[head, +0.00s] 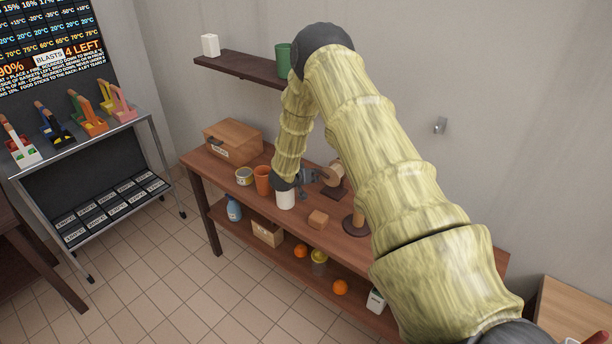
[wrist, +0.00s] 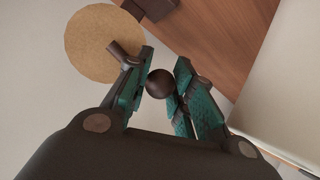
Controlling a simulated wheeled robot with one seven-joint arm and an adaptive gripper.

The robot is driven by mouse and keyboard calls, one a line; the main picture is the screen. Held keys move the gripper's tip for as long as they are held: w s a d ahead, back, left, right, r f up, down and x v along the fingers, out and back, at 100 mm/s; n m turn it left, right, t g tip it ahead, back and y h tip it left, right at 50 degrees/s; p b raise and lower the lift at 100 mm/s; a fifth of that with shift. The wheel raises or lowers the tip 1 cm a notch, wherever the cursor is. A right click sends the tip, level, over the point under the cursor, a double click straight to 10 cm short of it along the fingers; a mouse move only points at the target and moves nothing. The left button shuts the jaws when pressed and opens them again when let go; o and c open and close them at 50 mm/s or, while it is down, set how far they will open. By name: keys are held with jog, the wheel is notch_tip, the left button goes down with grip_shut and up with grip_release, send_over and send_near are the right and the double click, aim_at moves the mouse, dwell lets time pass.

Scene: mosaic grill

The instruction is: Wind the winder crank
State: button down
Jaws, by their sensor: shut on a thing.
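The winder (head: 335,180) stands on the wooden workbench against the wall, with a pale round drum and a dark base. In the wrist view its tan round drum face (wrist: 98,42) is at upper left. A dark crank arm (wrist: 124,54) shows in front of it. The crank's dark ball knob (wrist: 160,84) sits between my teal fingers. My gripper (wrist: 163,68) is shut on this knob; it also shows in the head view (head: 309,175), just left of the drum. My arm hides part of the bench right of the winder.
On the workbench (head: 224,173) are a wooden box (head: 230,143), a tin (head: 244,176), an orange cup (head: 262,180), a white cylinder (head: 285,200), a wooden block (head: 318,219) and a round dark-based stand (head: 354,225). A wall shelf (head: 240,69) hangs above.

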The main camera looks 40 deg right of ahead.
jog(key=c, duration=1.2)
grip_release()
jog(key=shift+f, duration=0.1)
jog(key=shift+o, duration=0.2)
notch_tip(320, 180, up, 10)
